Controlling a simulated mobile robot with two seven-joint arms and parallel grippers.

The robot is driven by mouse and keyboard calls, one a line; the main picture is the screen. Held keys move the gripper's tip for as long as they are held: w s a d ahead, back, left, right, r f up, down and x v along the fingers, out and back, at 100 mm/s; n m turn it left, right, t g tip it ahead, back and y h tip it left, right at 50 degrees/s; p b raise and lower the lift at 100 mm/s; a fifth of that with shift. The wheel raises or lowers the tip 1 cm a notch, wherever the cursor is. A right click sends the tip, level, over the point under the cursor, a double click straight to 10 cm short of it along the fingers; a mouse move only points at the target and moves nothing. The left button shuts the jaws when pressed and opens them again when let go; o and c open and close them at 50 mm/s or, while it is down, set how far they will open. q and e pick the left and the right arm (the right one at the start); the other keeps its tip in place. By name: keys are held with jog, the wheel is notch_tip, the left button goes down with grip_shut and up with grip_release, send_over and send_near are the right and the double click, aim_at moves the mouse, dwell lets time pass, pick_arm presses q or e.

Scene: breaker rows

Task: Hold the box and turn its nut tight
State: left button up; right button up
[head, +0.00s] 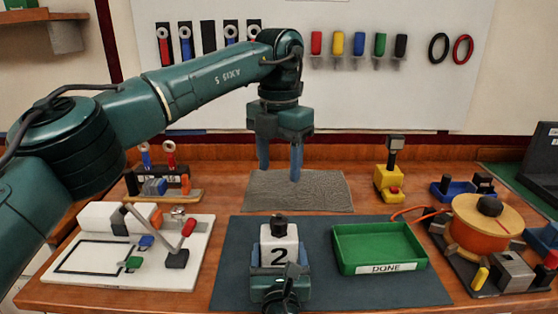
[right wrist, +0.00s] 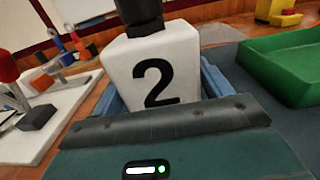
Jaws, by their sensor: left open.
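The white box (head: 279,243) with a black 2 on its front stands upright on the dark mat at the front middle; it also fills the middle of the right wrist view (right wrist: 158,72). A black nut (head: 278,226) sits on top of it, cut off by the top edge in the right wrist view (right wrist: 140,14). My right gripper (head: 280,262) has its blue fingers against both sides of the box and is shut on it. My left gripper (head: 280,165) hangs open and empty, fingers down, behind the box over the grey textured pad (head: 322,198).
A green tray marked DONE (head: 378,244) stands empty to the right on the dark mat (head: 425,290). A white board with a lever (head: 120,262) lies left. An orange spool device (head: 485,222) stands right. A yellow device (head: 390,180) stands behind the tray.

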jog(key=o, duration=0.4)
jog(key=shift+c, duration=0.2)
